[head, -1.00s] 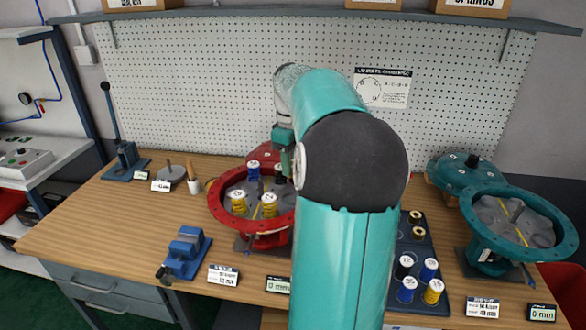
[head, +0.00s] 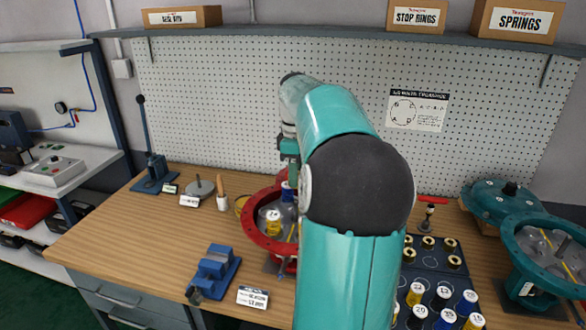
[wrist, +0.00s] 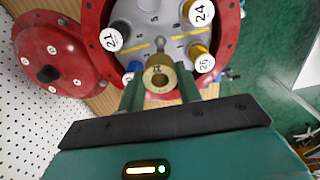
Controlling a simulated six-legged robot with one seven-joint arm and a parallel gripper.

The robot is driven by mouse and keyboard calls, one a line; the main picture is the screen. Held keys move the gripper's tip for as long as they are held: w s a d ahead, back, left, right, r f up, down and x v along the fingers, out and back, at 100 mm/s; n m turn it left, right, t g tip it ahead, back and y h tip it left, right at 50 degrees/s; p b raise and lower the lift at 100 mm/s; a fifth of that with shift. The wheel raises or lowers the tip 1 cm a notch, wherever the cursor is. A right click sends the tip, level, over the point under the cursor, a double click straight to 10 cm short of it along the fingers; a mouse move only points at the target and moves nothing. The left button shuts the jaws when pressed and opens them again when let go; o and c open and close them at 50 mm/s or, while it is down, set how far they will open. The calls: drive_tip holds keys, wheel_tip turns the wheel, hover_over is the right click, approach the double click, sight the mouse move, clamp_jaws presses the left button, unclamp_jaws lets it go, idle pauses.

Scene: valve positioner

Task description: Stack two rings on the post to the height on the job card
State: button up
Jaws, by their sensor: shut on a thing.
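My gripper (wrist: 160,90) is shut on a brass ring (wrist: 159,83), which it holds over the red housing (wrist: 90,40) in the wrist view. In the head view, my arm hides much of the red housing (head: 248,233) and my fingertips. Spare brass rings (head: 410,256) sit in the dark tray (head: 432,278) at right. A white card (head: 252,297) stands in front of the red housing; its writing is too small to read.
Numbered springs (wrist: 111,39) stand in the red housing around the ring. Its red cover (wrist: 55,60) lies beside it. A teal housing (head: 545,265) is at right. A blue vise (head: 213,268) stands at front left.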

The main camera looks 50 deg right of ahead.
drive_tip(key=shift+s+f, duration=0.2)
drive_tip(key=shift+f, duration=0.3)
drive_tip(key=shift+w+f, duration=0.15)
drive_tip(key=shift+f, duration=1.05)
drive_tip(key=shift+f, duration=0.5)
drive_tip(key=shift+f, duration=0.35)
drive_tip(key=shift+f, duration=0.7)
drive_tip(key=shift+f, duration=0.3)
drive_tip(key=shift+f, duration=0.5)
